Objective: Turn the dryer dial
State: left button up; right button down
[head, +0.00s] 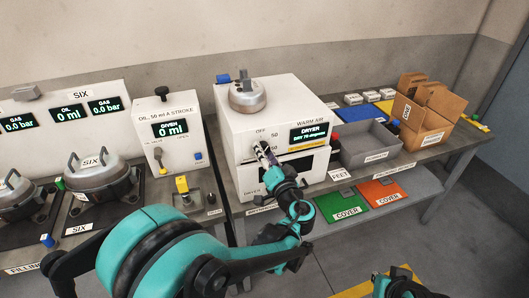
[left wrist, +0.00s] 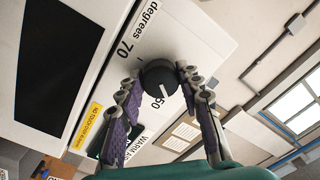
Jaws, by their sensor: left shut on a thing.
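The dryer (head: 246,125) is a white box labelled WARM AIR, with a lit display (head: 315,134) reading DRYER. The dryer dial (left wrist: 158,77) is a round black knob with a white pointer line, seen in the left wrist view; the line points toward the printed 50. My left gripper (head: 265,152) is at the dryer's front face and shut on the dial, one purple-padded finger on each side. In the head view the gripper largely hides the dial. Only part of my right arm shows at the bottom right; its gripper is out of frame.
The OIL unit (head: 168,128) stands close on the left.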

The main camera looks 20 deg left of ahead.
pick_arm(q)
jog(key=n, duration=0.6)
jog(key=shift+n, duration=0.4)
dwell(0.4)
jog(key=o, duration=1.2)
jog(key=shift+c, duration=0.2)
jog(key=shift+d, duration=0.1)
jog(key=v, duration=1.2)
jog(key=shift+w+r, duration=0.1)
